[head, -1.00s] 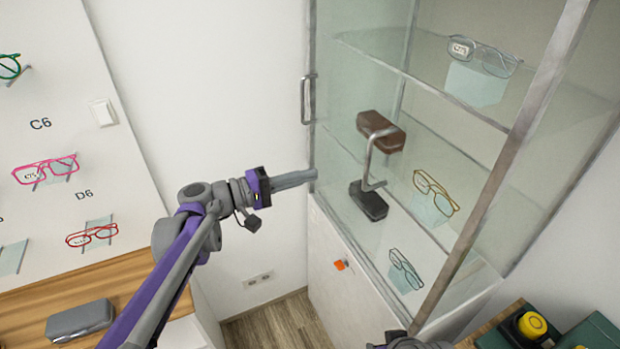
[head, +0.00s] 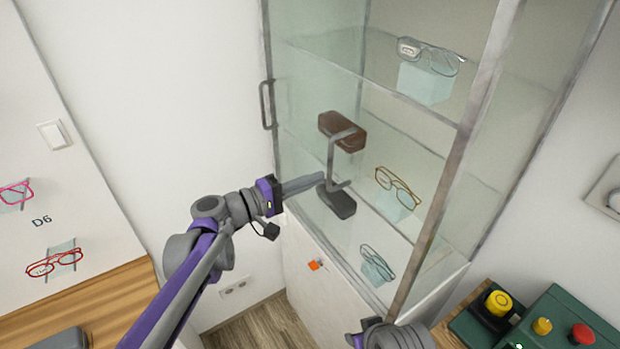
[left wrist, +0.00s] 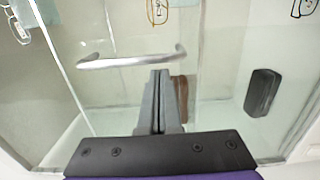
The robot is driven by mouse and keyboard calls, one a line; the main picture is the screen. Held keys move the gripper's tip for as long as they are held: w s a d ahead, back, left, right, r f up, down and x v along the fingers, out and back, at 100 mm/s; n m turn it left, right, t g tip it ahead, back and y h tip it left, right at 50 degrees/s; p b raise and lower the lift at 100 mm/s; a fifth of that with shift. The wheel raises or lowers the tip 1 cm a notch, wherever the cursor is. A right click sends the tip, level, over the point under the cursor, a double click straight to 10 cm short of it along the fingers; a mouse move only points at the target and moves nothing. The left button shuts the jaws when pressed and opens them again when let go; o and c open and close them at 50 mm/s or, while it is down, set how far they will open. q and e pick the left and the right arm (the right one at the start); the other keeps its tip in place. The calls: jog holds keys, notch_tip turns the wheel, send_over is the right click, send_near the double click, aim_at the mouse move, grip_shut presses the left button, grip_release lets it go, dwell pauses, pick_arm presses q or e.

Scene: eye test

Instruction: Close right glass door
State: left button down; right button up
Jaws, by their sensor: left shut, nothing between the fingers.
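The glass cabinet (head: 468,145) stands on a white base at centre right. One metal handle (head: 267,106) is at its left edge. A second metal handle (head: 331,160) shows nearer the middle, in front of a brown case; it likely belongs to the right glass door, but the clear panes overlap and I cannot tell how far that door stands open. My left gripper (head: 319,179) is shut and empty, its tip close to the second handle's lower part. In the left wrist view a handle (left wrist: 130,61) lies just past the shut fingertips (left wrist: 163,74); contact is unclear. My right gripper is out of view.
Inside the cabinet are glasses (head: 398,187), a brown case (head: 345,131) and a black case (head: 338,203). A green box with buttons (head: 560,330) stands at lower right. A wooden counter (head: 95,290) is at left. An orange tag (head: 314,265) is on the cabinet base.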

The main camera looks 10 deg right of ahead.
pick_arm(q)
jog(key=s+d, duration=0.3)
jog(key=s, duration=0.6)
jog(key=s+d, duration=0.3)
jog(key=s, duration=0.6)
jog(key=shift+s+d+p, duration=0.3)
jog(key=shift+d, duration=0.05)
